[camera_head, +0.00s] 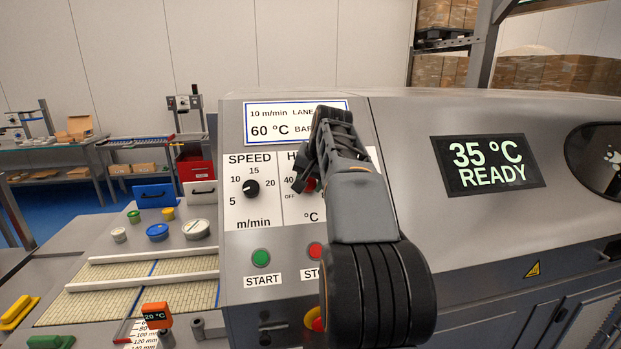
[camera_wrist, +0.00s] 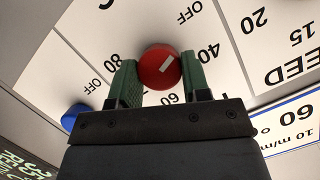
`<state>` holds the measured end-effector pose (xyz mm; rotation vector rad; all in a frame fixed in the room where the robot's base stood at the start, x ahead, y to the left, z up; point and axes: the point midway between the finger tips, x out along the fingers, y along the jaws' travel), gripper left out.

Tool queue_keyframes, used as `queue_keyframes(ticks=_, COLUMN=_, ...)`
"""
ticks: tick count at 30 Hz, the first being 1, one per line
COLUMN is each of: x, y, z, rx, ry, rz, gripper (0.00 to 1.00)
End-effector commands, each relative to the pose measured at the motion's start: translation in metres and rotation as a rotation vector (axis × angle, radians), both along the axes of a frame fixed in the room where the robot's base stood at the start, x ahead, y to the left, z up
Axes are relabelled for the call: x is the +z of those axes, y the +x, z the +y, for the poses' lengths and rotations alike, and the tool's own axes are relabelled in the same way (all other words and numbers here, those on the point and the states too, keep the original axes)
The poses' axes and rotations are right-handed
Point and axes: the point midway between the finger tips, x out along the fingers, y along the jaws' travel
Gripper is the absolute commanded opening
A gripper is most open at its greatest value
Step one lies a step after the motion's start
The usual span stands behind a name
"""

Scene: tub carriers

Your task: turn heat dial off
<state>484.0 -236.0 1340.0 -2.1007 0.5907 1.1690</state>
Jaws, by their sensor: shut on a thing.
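The red heat dial (camera_wrist: 158,68) is a round knob with a short white mark, seen in the wrist view. Its scale has OFF, 40, 60 and 80 around it. The mark slants to the upper right in that view, towards the OFF and 40 side; its exact setting is hard to tell. My gripper (camera_wrist: 159,63) is shut on this dial, one green finger on each side. In the head view my gripper (camera_head: 306,184) covers most of the heat panel, and only a sliver of the red dial (camera_head: 311,186) shows.
The black speed dial (camera_head: 251,188) is left of the heat panel. Below are the green start button (camera_head: 261,258) and red stop button (camera_head: 315,250). A blue knob (camera_wrist: 75,116) sits beside the heat scale. The display (camera_head: 487,164) reads 35 °C READY; a card (camera_head: 282,123) reads 60 °C.

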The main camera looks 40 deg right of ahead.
Motion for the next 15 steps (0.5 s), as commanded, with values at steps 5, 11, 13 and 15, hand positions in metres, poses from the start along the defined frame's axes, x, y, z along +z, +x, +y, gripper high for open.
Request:
queue_keyframes(ticks=5, x=-0.0006, y=0.0000, z=0.0000, rx=0.016, ry=-0.016, rz=0.011, gripper=0.20)
queue_keyframes(ticks=11, x=-0.0008, y=0.0000, z=0.0000, rx=0.021, ry=-0.021, rz=0.013, gripper=0.20)
queue_keyframes(ticks=13, x=-0.0008, y=0.0000, z=0.0000, rx=0.021, ry=-0.020, rz=0.012, gripper=0.20)
queue_keyframes(ticks=15, x=-0.0008, y=0.0000, z=0.0000, rx=0.021, ry=-0.020, rz=0.012, gripper=0.20)
